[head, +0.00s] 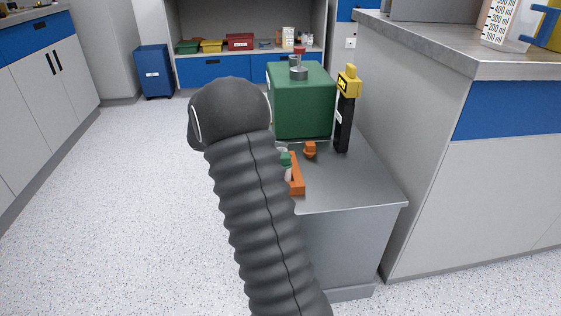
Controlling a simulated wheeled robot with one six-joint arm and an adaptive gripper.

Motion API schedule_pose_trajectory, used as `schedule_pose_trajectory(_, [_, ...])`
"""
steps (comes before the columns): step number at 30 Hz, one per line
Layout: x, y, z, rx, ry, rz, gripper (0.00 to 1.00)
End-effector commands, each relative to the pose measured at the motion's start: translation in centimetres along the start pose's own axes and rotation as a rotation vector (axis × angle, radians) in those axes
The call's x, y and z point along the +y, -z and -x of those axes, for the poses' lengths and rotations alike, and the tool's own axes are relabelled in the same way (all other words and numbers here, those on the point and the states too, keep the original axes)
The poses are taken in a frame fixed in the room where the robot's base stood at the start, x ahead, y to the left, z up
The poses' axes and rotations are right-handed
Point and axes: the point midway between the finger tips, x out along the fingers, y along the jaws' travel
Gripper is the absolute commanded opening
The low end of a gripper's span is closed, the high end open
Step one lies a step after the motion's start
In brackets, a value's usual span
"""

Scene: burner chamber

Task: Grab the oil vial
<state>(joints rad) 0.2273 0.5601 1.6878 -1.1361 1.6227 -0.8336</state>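A small pale vial with a green cap (287,165) shows just past the right edge of my dark ridged arm. It stands at an orange holder (297,182) on a low grey cabinet (350,185). My arm hides the left part of the holder and of the cabinet top. A whitish round top shows just behind the green cap, mostly hidden. No label can be read, so I cannot tell whether either is the oil vial. My gripper is not in view; only my arm's covered links show.
A green box (300,105) with a metal fitting on top stands at the back of the cabinet. A yellow-and-black device (346,110) stands right of it. A small orange piece (310,149) lies before the box. A tall counter (470,170) bounds the right. Floor at left is clear.

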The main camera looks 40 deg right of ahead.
Motion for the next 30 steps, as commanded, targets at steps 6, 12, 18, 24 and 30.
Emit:
schedule_pose_trajectory(6, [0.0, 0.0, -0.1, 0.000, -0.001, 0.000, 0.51])
schedule_pose_trajectory(12, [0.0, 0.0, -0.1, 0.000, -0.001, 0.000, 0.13])
schedule_pose_trajectory(18, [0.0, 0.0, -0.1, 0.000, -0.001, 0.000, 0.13])
schedule_pose_trajectory(24, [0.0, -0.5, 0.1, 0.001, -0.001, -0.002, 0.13])
schedule_pose_trajectory(30, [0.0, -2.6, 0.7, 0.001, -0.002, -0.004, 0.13])
